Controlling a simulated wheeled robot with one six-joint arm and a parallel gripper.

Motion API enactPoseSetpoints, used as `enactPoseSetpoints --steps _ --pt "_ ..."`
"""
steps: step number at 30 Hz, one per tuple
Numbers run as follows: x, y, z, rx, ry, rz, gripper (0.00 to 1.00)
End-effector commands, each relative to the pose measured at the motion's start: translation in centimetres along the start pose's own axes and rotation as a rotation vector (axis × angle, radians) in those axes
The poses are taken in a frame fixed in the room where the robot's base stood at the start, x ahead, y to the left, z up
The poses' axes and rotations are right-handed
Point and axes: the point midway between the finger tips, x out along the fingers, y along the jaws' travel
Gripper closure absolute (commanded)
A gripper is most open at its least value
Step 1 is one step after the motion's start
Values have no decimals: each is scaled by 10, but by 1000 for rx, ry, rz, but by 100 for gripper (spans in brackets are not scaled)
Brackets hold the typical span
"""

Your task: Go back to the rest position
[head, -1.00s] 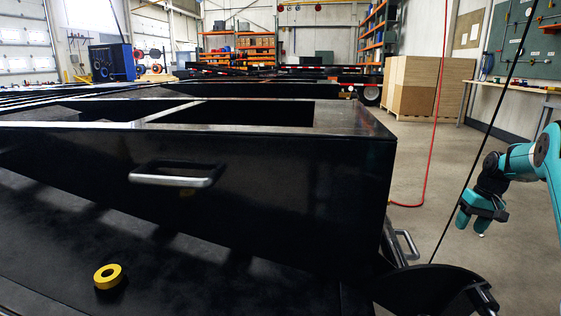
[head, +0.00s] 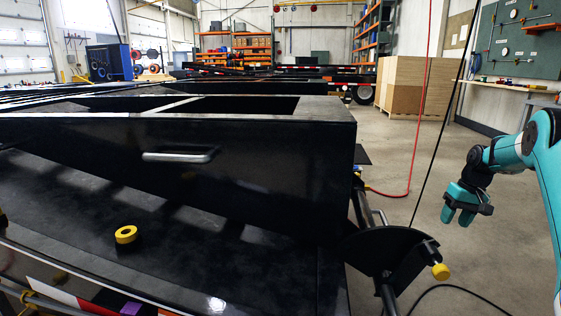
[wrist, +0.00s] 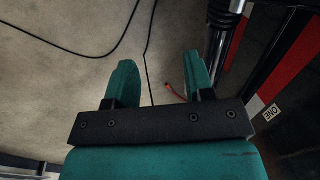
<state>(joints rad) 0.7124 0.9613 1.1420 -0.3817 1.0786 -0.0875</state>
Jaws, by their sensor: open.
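My gripper (head: 459,215) is at the right of the head view, hanging at the end of my teal arm over the concrete floor, to the right of the black trailer frame (head: 250,165). In the wrist view my gripper (wrist: 160,80) shows two teal fingers standing apart with nothing between them. Bare floor and a thin black cable lie behind the fingers.
A yellow ring (head: 126,234) sits on the trailer's black deck. A black curved plate with a yellow knob (head: 440,271) stands at the trailer's corner. A red hose (head: 413,150) and black cables hang and lie nearby. Floor at right is open.

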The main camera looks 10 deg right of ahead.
Motion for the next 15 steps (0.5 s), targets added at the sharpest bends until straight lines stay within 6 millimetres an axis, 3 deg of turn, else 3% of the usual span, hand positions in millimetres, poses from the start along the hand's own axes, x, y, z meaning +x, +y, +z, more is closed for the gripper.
enactPoseSetpoints --steps 8,11,15 --pt "-20 -58 4 -77 5 -7 52" --pt "-30 -91 10 -121 7 -12 52" --pt "-45 -149 26 -201 9 -23 52"
